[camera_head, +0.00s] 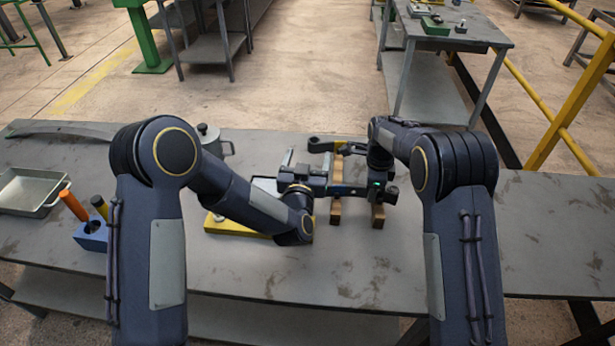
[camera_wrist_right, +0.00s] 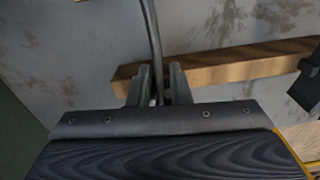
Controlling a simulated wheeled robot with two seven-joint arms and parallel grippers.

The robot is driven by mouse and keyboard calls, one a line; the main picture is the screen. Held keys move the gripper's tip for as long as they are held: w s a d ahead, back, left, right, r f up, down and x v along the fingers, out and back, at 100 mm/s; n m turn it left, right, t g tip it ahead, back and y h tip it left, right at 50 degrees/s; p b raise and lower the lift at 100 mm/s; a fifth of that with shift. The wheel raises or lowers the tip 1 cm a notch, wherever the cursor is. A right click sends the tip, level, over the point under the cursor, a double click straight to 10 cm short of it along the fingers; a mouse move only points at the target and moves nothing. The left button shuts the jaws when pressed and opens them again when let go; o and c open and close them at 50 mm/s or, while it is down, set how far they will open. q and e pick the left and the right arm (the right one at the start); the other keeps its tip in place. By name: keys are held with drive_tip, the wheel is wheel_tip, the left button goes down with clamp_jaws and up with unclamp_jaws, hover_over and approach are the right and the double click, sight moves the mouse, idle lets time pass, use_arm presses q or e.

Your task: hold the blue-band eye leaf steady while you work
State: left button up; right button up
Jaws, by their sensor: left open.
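A dark leaf (camera_head: 350,191) lies over two wooden blocks, one of them nearer on the right (camera_head: 378,216), with an eye at its right end. A small bluish patch shows on it, too small to confirm as the blue band. My left gripper (camera_head: 322,186) is open at the leaf's left part; whether it touches is hidden. My right gripper (camera_head: 376,186) is above the leaf's right part. In the right wrist view, a thin dark strip (camera_wrist_right: 152,45) runs between the right fingers (camera_wrist_right: 160,88), above a wooden block (camera_wrist_right: 225,67). Contact with both fingers is unclear.
Another dark leaf end (camera_head: 321,145) lies behind. A lidded pot (camera_head: 213,140), a metal pan (camera_head: 28,190) and a blue holder (camera_head: 91,236) stand further left. The bench's right side is clear.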

drive_tip(key=shift+o, duration=1.2)
wheel_tip(320, 180, up, 12)
